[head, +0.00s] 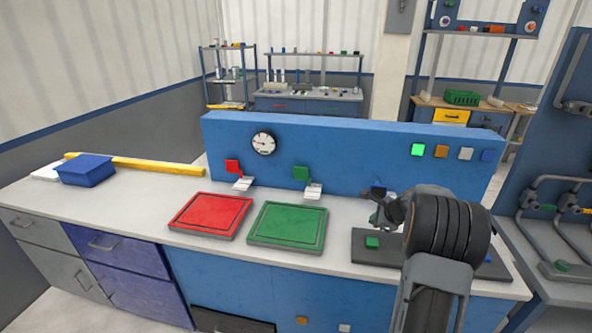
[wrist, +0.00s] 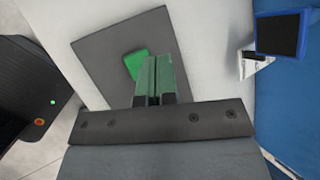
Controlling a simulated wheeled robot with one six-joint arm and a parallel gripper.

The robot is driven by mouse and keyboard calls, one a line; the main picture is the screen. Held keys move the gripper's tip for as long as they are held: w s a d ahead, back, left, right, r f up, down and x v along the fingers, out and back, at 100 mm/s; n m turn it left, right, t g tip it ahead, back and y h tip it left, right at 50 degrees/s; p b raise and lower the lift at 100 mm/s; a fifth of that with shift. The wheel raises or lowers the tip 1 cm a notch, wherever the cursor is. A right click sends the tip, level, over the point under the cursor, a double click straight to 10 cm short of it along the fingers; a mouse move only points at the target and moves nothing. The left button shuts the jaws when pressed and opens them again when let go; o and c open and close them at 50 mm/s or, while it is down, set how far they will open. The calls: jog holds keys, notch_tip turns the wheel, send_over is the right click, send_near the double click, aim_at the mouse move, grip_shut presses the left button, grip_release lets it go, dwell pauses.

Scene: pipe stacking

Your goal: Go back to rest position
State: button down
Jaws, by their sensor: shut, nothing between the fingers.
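My gripper (head: 378,214) is above the dark grey mat (head: 361,259) at the right of the bench, partly hidden by my own arm in the head view. In the wrist view its two narrow green-tinted fingers (wrist: 156,76) lie side by side, shut with nothing between them. A small green block (head: 372,242) lies on the grey mat. In the wrist view the green block (wrist: 134,64) shows just left of the fingertips. I cannot tell whether the fingers touch it.
A red tray (head: 211,215) and a green tray (head: 288,223) lie left of the mat. A blue upright panel (head: 340,150) runs behind them, with a gauge (head: 263,143) and a bright green square (head: 418,150). A blue box (head: 86,171) and yellow bar (head: 150,166) are at far left.

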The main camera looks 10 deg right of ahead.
jog(key=shift+n, duration=0.6)
jog(key=s+f+n, duration=0.1)
jog(key=s+a+f+n+g, duration=0.1)
jog(key=s, duration=0.1)
jog(key=s+a+n+g, duration=0.1)
jog(key=shift+s+a+f+n+y, duration=0.15)
jog(key=shift+a+f+n+y, duration=0.1)
jog(key=shift+f+n+y, duration=0.15)
jog(key=s+a+r+n+h, duration=0.1)
jog(key=s+a+r+n, duration=0.5)
jog(key=s+a+n, duration=0.3)
jog(key=s+a+r+n+g+h, duration=0.1)
jog(key=s+a+r+n, duration=0.4)
jog(key=s+a+n, duration=0.5)
jog(key=s+a, duration=0.2)
jog(key=a, duration=0.3)
jog(key=shift+r+g+h, duration=0.3)
jog(key=shift+r, duration=0.1)
jog(key=shift+a, duration=0.1)
